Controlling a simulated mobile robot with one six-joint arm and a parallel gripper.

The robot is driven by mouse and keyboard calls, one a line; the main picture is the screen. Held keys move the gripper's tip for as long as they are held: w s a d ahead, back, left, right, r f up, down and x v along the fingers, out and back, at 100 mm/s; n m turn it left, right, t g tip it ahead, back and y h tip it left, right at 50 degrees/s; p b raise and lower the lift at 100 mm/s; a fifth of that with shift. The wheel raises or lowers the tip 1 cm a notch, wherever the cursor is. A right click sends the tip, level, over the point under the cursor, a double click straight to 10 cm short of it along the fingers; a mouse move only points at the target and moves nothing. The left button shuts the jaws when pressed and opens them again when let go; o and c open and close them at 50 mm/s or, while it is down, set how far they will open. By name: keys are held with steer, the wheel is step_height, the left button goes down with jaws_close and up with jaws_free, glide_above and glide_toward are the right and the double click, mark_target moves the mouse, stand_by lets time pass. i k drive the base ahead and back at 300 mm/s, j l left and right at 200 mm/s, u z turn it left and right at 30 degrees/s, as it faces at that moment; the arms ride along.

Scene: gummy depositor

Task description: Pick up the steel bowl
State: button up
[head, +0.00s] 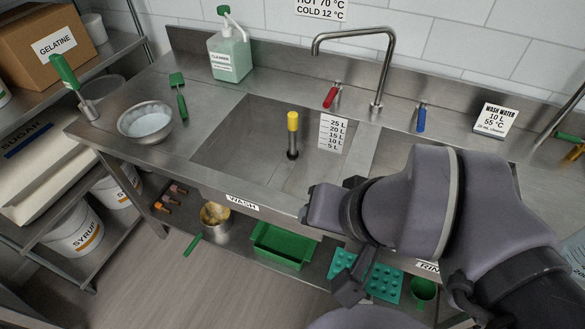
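The steel bowl (128,129) stands upright on the left end of the steel counter, left of the wash basin. Its inside shows a pale, whitish round area; I cannot tell if this is contents or the bowl's bottom. Nothing touches the bowl from above. My gripper (351,286) is at the front of the sink, well right of the bowl and apart from it. Dark gripper parts show below my wrist, but the arm partly hides them and the finger gap is unclear.
A green spatula (179,97) lies just right of the bowl, and a green-handled tool (73,80) is at its left. A cleaner bottle (229,55) stands behind. A yellow-topped drain post (292,135) rises in the basin. The tall faucet (376,70) stands behind the sink.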

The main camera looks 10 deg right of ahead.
mark_target(149, 123)
steer(key=i+j, duration=0.15)
steer(key=j, duration=0.2)
steer(key=i+j, duration=0.15)
steer(key=j, duration=0.2)
steer(key=i+j, duration=0.15)
steer(key=j, duration=0.2)
steer(key=i+j, duration=0.15)
steer(key=j, duration=0.2)
steer(key=i+j+u, duration=0.1)
steer(key=j, duration=0.25)
steer(key=i+j, duration=0.25)
steer(key=j, duration=0.1)
